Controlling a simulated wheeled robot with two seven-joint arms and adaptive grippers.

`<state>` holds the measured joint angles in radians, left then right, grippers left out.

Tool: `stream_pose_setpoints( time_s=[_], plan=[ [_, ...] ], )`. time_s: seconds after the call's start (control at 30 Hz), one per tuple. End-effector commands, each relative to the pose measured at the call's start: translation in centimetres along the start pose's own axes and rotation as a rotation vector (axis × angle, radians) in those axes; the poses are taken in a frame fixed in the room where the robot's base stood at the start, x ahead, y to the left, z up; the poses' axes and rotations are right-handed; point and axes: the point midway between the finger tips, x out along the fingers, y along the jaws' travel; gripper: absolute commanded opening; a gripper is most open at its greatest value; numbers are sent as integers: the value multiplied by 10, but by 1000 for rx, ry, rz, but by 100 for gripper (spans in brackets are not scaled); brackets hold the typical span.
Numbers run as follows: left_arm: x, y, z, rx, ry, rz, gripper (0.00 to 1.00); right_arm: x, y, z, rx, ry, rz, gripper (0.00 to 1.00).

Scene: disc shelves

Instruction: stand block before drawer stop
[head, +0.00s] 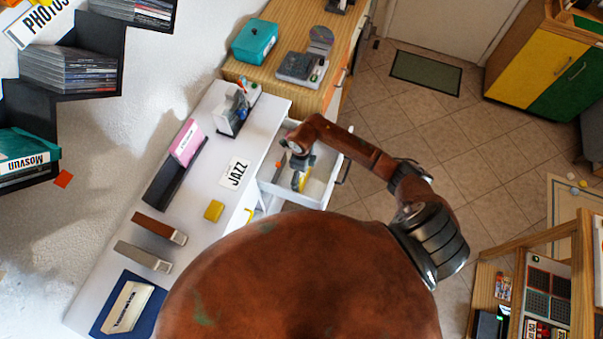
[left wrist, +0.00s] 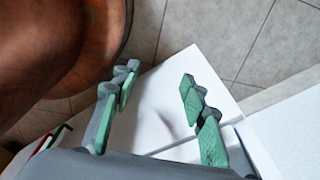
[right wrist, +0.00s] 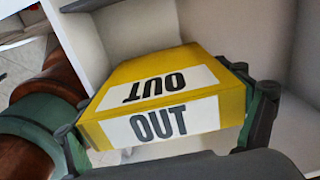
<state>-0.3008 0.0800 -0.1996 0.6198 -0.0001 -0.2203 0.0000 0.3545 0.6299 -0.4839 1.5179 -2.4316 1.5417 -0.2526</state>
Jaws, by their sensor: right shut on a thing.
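A yellow block (right wrist: 178,68) with white "OUT" labels fills the middle of the right wrist view. My right gripper (right wrist: 165,118) is shut on it, with a finger pad at each end. In the head view my right gripper (head: 300,164) points down into the open white drawer (head: 323,176), and a yellow part of the block (head: 302,181) shows below it. Whether the block touches the drawer floor I cannot tell. My left gripper (left wrist: 160,98) is open and empty over a white surface; in the head view it is hidden.
The white counter (head: 190,228) carries a JAZZ card (head: 235,173), a small yellow block (head: 213,211), a black rack with a pink item (head: 185,142) and a blue tray (head: 150,318). A wooden cabinet (head: 282,25) stands behind.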

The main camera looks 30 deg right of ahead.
Motion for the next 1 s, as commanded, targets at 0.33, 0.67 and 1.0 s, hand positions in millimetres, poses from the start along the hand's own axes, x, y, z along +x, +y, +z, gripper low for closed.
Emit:
stream_pose_setpoints(
  time_s=[0.33,0.67,1.0],
  plan=[
    [2,0,-1,1,2,0,40,2,0,0,0,0,0,100],
    [-1,0,-2,1,3,0,40,-7,-1,1,-1,-2,-2,100],
    [2,0,-2,1,2,0,40,-74,-1,0,-3,-2,-4,100]
  ],
)
